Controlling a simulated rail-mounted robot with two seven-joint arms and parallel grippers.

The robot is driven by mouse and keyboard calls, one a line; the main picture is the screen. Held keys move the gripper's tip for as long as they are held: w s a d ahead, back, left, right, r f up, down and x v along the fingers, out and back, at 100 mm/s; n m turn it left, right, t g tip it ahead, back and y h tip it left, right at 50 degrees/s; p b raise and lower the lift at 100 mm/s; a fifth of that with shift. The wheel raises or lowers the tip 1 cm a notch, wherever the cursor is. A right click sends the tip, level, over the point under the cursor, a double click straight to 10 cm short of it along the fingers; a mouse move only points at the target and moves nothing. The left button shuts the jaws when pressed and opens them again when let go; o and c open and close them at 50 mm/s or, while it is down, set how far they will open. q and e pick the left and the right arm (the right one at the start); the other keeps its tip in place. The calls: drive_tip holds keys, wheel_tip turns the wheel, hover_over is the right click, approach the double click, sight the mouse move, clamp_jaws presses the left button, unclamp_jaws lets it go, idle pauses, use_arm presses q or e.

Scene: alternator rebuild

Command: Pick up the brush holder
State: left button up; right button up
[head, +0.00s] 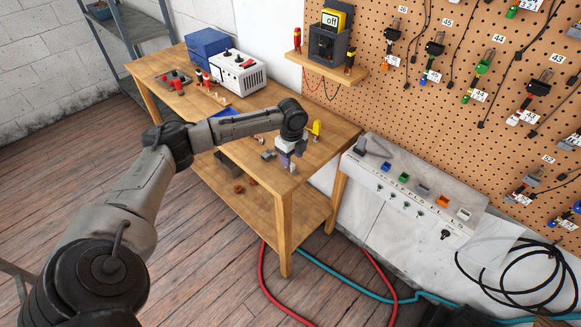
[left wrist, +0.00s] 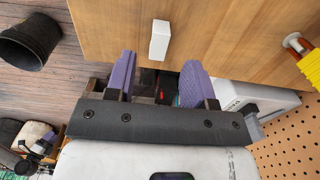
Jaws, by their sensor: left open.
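A small pale, upright-looking block (left wrist: 160,40), which I take to be the brush holder, lies on the wooden table just beyond my left fingertips in the left wrist view. My left gripper (left wrist: 158,72) is open, its two purple fingers apart, with nothing between them touching. In the head view my left gripper (head: 286,164) hangs pointing down over the near right end of the workbench (head: 262,182). A small grey part (head: 268,155) lies beside it there; I cannot tell whether it is the same block. My right gripper is out of view.
A yellow-handled tool (head: 316,129) stands right of my left gripper. A white power unit (head: 238,73) and blue box (head: 208,43) sit at the table's far end. A grey switch panel (head: 412,190) stands right of the bench. Hoses (head: 270,290) lie on the floor.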

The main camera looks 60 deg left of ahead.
sight(292, 167)
use_arm(q)
wheel_tip(292, 167, down, 4)
drive_tip(key=shift+s+f+b, duration=0.1)
drive_tip(key=shift+s+b, duration=0.05)
drive_tip(key=shift+b, duration=0.25)
drive_tip(key=shift+c, duration=0.4)
clamp_jaws()
